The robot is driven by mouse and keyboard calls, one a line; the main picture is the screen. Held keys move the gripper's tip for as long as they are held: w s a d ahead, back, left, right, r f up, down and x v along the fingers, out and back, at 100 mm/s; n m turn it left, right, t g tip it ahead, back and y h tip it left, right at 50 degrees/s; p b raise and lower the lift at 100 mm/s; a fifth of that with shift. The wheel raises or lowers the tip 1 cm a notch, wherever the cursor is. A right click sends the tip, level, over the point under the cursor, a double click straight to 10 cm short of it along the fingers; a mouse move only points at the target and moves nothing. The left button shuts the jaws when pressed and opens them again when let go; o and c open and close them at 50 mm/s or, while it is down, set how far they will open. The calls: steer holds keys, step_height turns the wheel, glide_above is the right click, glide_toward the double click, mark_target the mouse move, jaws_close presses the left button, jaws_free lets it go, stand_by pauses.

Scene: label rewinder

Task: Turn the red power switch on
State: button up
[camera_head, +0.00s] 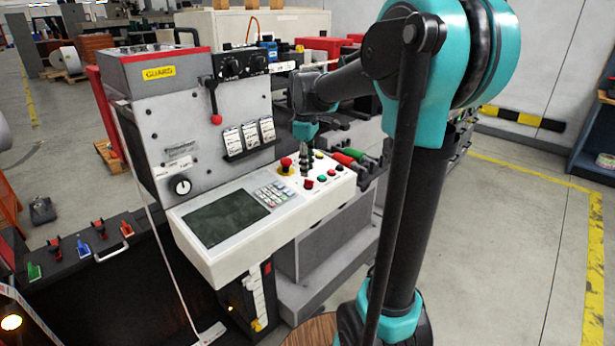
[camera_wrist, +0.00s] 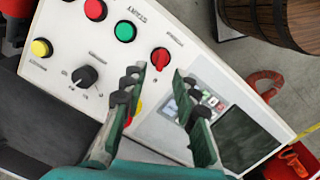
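The red power switch (camera_wrist: 160,57) is a small red rotary knob on the white control panel (camera_wrist: 60,30). In the wrist view it lies just beyond my fingertips, nearer the left one, with nothing covering it. It also shows in the head view (camera_head: 308,184), just below my fingers. My gripper (camera_wrist: 160,72) is open and empty, its two fingers pointing at the panel. In the head view my gripper (camera_head: 307,172) hangs over the button area. I cannot tell the exact gap between fingertips and switch.
A green button (camera_wrist: 124,31), a red button (camera_wrist: 95,10) and a black selector knob (camera_wrist: 85,77) sit nearby. A red emergency stop (camera_head: 286,164) on a yellow base stands close to my fingers. The keypad (camera_head: 272,194) and dark screen (camera_head: 222,219) lie left in the head view.

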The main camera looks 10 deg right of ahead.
mark_target(308, 180)
steer(key=shift+w+f, duration=0.1)
steer(key=shift+f, duration=1.9)
steer(key=shift+c, duration=0.2)
jaws_close()
